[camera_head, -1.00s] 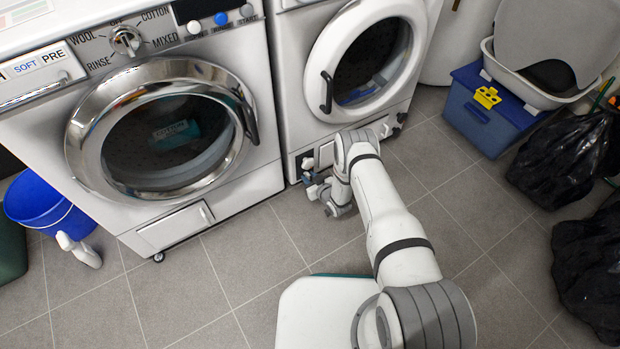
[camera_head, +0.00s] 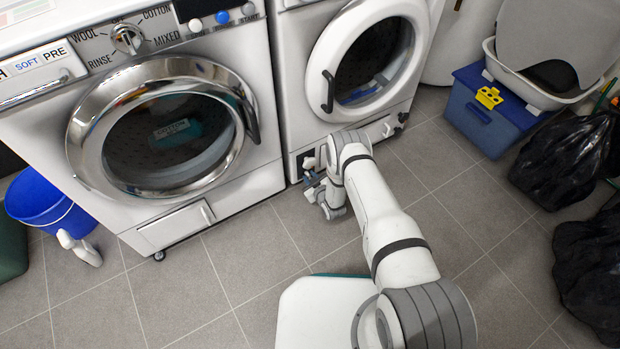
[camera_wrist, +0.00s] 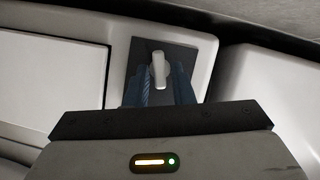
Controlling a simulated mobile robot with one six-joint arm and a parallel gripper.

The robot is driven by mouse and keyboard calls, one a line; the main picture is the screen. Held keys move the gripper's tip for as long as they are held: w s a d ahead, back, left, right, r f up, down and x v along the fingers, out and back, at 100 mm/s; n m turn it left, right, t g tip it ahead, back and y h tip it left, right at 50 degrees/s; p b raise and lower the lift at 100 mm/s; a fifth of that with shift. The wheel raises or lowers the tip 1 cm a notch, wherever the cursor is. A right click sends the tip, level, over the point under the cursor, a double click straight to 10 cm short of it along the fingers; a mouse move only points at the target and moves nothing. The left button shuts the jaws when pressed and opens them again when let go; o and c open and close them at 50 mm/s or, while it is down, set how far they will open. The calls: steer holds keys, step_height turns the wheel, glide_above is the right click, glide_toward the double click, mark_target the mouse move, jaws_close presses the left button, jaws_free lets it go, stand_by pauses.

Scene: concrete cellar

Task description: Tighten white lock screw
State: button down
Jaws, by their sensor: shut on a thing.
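The white lock screw (camera_wrist: 158,68) is a small upright white tab on a dark square plate (camera_wrist: 178,54), low on the front of the right-hand machine. In the wrist view the blue fingers of my gripper (camera_wrist: 160,86) stand on either side of the screw and are shut on it. Their lower parts are hidden behind the gripper body. In the head view my gripper (camera_head: 313,181) is at the lower left front of the white right-hand machine (camera_head: 288,85). The screw is too small there to make out clearly.
A washing machine (camera_head: 235,165) with a chrome door ring stands at the left. A blue bucket (camera_head: 40,203) and a white bottle (camera_head: 80,248) are beside it. A blue box (camera_head: 485,120) and black bags (camera_head: 565,160) are at the right. The tiled floor between is clear.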

steer(key=n, duration=0.1)
steer(key=n+t+h+b, duration=0.1)
steer(key=n, duration=0.1)
steer(key=a+n+t+b, duration=0.1)
steer(key=shift+s+f+n+h, duration=0.3)
steer(key=shift+f+h, duration=0.05)
steer(key=shift+h, duration=0.05)
steer(key=n+t+b, duration=0.1)
steer(key=n, duration=0.1)
steer(key=shift+f+n+t+b, duration=0.15)
steer(key=shift+n+t+b, duration=0.15)
steer(key=shift+b, duration=0.05)
steer(key=shift+n+t+h+b, duration=0.45)
steer(key=shift+n+b, duration=0.2)
steer(key=shift+n, duration=0.45)
steer(key=c, duration=1.6)
jaws_free()
steer(key=shift+o, duration=0.6)
steer(key=shift+d, duration=0.1)
